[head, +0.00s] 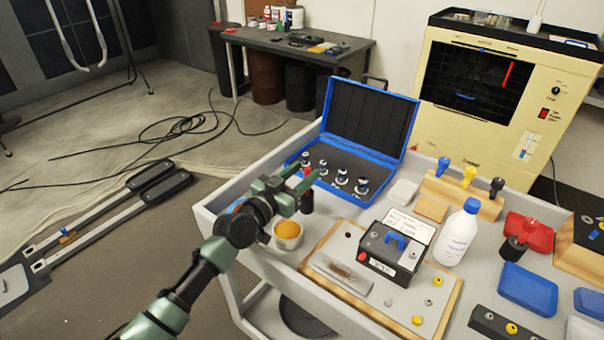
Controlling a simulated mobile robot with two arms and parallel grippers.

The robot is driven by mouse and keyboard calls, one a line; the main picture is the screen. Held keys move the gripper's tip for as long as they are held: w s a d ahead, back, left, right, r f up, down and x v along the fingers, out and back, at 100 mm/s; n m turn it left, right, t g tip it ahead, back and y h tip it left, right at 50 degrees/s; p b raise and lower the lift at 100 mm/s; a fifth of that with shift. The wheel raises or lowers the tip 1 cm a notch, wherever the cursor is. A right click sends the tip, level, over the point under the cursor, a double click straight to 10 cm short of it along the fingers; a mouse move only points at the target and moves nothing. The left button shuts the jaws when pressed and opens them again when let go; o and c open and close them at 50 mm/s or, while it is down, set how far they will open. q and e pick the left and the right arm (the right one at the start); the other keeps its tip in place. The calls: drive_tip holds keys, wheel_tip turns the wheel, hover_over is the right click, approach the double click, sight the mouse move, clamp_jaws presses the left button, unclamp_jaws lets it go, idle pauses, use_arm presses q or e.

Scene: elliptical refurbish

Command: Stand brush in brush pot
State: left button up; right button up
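My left gripper (302,176) reaches over the near left part of the cart. Its green fingers are around or just in front of a slim upright red and black thing (307,201), which may be the brush. I cannot tell whether the fingers touch it. A small dark cup (513,250) stands on the right of the cart beside a red block; it may be the brush pot, but I cannot tell for sure. My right gripper is not in view.
A white cup (288,241) with an orange sponge stands just below my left gripper. An open blue case (372,110) is behind it. A wooden board (340,238) with a black box (394,251) and a white bottle (457,235) fill the middle of the cart.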

use_arm(q)
wheel_tip(320, 180, up, 20)
drive_tip(key=p, duration=0.2)
idle(0.4)
drive_tip(key=shift+f, duration=0.1)
idle(0.6)
